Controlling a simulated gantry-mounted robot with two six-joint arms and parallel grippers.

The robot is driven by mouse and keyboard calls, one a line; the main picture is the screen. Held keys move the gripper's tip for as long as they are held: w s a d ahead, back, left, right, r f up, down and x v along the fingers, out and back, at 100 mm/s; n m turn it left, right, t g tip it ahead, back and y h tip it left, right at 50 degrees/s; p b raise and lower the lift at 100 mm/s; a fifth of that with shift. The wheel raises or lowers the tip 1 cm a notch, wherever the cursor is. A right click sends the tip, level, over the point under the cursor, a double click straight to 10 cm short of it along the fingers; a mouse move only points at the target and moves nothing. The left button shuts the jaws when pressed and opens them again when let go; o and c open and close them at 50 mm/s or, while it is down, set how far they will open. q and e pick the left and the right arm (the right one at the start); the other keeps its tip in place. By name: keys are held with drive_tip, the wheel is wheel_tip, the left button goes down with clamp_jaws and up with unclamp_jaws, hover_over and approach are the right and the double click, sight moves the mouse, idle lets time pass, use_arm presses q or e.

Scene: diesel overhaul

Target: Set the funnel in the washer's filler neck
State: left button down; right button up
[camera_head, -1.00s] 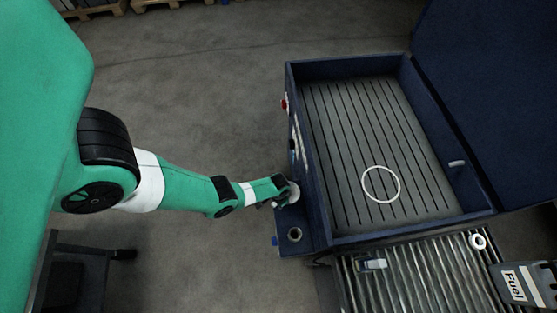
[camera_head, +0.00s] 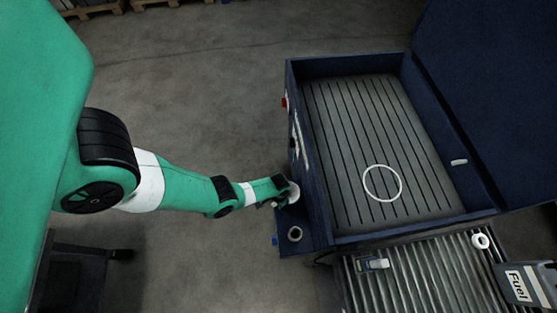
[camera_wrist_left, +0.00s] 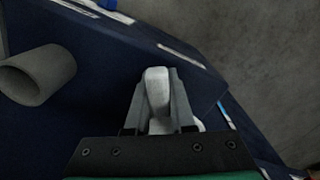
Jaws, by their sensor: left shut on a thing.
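My left gripper (camera_head: 285,195) is at the blue washer's (camera_head: 320,190) left side, above its side ledge. It is shut on a pale thing, likely the funnel (camera_head: 294,194), mostly hidden by the gripper in the head view. In the left wrist view the gripper (camera_wrist_left: 158,100) clasps a light grey upright part (camera_wrist_left: 157,88), with a bit of pale rim below right. The filler neck (camera_head: 295,234) is a short grey tube on the ledge, nearer the bottom of the head view than the gripper. It also shows in the wrist view (camera_wrist_left: 40,75), apart from the held thing.
The washer's lid (camera_head: 490,100) stands open at right. A white ring (camera_head: 367,190) lies on its slatted tray. A roller table (camera_head: 420,280) holds a small item (camera_head: 374,264), a white ring-shaped piece (camera_head: 481,241) and a Fuel can (camera_head: 525,285). Floor left of the washer is clear.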

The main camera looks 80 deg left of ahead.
use_arm(q)
drive_tip(key=c, duration=0.7)
unclamp_jaws()
wheel_tip(320, 180, up, 12)
drive_tip(key=p, duration=1.1)
drive_tip(key=shift+f+p, duration=0.15)
drive_tip(key=shift+p, duration=0.2)
